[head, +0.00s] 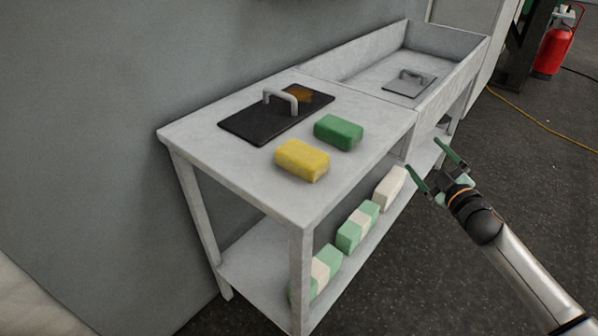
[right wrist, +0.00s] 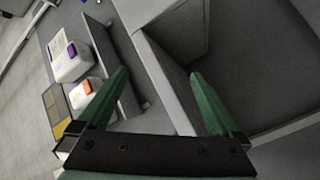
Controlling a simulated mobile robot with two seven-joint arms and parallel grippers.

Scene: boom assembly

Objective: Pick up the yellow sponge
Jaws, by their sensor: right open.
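The yellow sponge (head: 302,160) lies on the grey table top near its front edge, in the head view. A green sponge (head: 338,132) lies just behind and right of it, close by. My right gripper (head: 434,166) is right of the table, off its front edge, apart from both sponges. Its green fingers are spread and empty; they also show in the right wrist view (right wrist: 160,95). The yellow sponge cannot be made out in the right wrist view. My left gripper is not in view.
A black plate with a handle (head: 258,120) lies behind the sponges. A walled basin (head: 440,85) adjoins the table at right, with another handled plate (head: 410,83) inside. Green and white blocks (head: 357,228) sit on the lower shelf. White containers (right wrist: 72,62) show in the wrist view.

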